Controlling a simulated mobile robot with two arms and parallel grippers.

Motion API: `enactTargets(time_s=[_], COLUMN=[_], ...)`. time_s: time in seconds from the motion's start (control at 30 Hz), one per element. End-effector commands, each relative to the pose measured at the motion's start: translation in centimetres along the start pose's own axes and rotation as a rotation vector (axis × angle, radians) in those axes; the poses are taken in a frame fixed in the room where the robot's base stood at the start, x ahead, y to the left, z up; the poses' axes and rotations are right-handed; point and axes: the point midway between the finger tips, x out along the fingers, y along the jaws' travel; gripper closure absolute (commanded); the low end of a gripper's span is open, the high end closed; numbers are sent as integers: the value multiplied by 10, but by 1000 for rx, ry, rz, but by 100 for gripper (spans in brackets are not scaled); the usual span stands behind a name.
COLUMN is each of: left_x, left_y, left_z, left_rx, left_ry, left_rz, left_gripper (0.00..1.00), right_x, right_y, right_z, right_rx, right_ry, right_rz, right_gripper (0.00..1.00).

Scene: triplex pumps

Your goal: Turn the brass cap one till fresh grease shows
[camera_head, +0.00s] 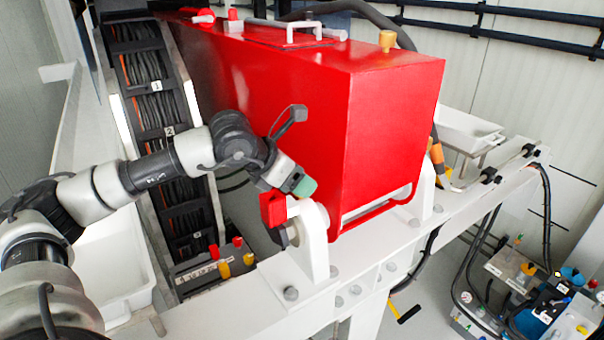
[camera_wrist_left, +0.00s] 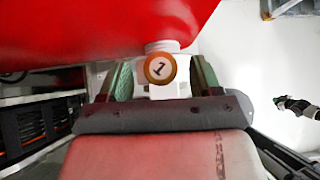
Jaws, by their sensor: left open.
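In the left wrist view, the brass cap one (camera_wrist_left: 160,69) shows as a round brass-rimmed face marked 1, in front of a white fitting under the red housing. My left gripper (camera_wrist_left: 163,82) is open, its green finger pads to the left and right of the cap in that view. I see no clear contact, and the depth between pads and cap is hard to judge. In the head view, my left gripper (camera_head: 304,187) is by the lower front corner of the red housing (camera_head: 300,110), near a white lug (camera_head: 313,235). The cap's face is hidden there. No grease is discernible.
A red block (camera_head: 273,208) sits close beside the gripper. A white beam (camera_head: 380,258) with bolts runs below the housing. A cable chain (camera_head: 150,95) rises behind my arm. Another brass knob (camera_head: 387,41) stands on the housing top. Equipment boxes (camera_head: 545,300) stand lower right.

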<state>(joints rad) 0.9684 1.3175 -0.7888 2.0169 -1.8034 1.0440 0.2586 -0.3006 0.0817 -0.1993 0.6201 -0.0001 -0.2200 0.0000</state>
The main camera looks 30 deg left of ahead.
Motion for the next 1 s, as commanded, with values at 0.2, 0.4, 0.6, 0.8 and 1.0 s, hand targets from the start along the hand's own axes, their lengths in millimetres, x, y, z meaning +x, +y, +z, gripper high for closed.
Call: enactTargets(time_s=[0.2,0.4,0.6,0.8,1.0], left_x=[18,20,20,20,20], left_y=[0,0,0,0,0], left_z=[1,0,0,0,0], left_rx=[0,1,1,1,8], left_ry=[-1,-2,-2,-2,-2], left_rz=[0,0,0,0,-6], left_gripper=[36,36,53,83,85], right_x=[-8,-7,-7,-7,-6], right_y=[-1,-2,-3,-3,-3], right_z=[-1,-2,-2,-2,-2], right_rx=[0,0,0,0,0], right_ry=[1,1,1,1,2], right_rz=[-2,-3,-4,-4,-4], right_gripper=[100,100,100,100,100])
